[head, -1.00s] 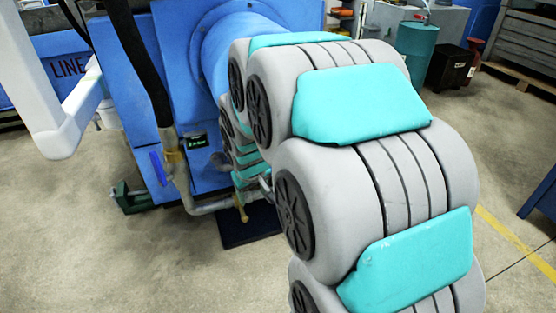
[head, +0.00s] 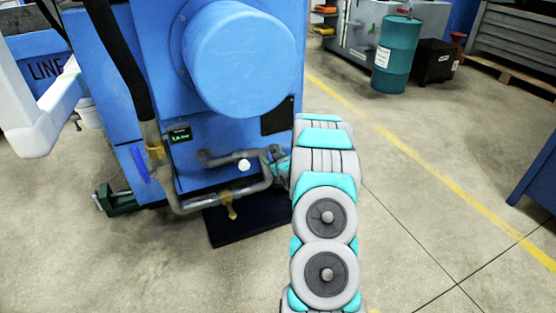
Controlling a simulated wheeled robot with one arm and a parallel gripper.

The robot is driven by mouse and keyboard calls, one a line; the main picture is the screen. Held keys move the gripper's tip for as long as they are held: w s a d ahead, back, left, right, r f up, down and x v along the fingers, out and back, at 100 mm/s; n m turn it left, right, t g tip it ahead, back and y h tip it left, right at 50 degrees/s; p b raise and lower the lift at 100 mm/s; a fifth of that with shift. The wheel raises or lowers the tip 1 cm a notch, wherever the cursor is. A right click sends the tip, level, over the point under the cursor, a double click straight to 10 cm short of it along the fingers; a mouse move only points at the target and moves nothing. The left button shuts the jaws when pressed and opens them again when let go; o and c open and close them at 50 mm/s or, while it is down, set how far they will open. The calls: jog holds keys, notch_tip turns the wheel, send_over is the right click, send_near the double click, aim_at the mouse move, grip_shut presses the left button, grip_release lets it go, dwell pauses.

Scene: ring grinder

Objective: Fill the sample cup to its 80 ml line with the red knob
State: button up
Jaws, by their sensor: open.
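My arm reaches up from the bottom, and my gripper (head: 273,154) is at its far end, beside the pipes on the front of the blue machine (head: 150,75). The gripper is small and partly hidden, but it is open. A small white round thing (head: 244,165) shows just left of it against the pipework; I cannot tell what it is. A yellow valve handle (head: 231,203) sits on the lower grey pipe (head: 190,205). I cannot make out a red knob or a sample cup with a line.
A small green-lit display (head: 180,135) is on the machine. A dark mat (head: 235,233) lies on the floor below the pipes. A teal drum (head: 397,55) stands at the back right.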

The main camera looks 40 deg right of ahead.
jog(key=s+d+f+t+h+b, duration=0.1)
jog(key=s+d+f+t, duration=0.2)
jog(key=d+f, duration=0.25)
jog(key=shift+a+x, duration=0.2)
jog(key=shift+x, duration=1.75)
jog(key=shift+a+x, duration=0.15)
jog(key=shift+x, duration=1.8)
jog(key=shift+f, duration=0.15)
jog(key=shift+m, duration=0.3)
grip_shut()
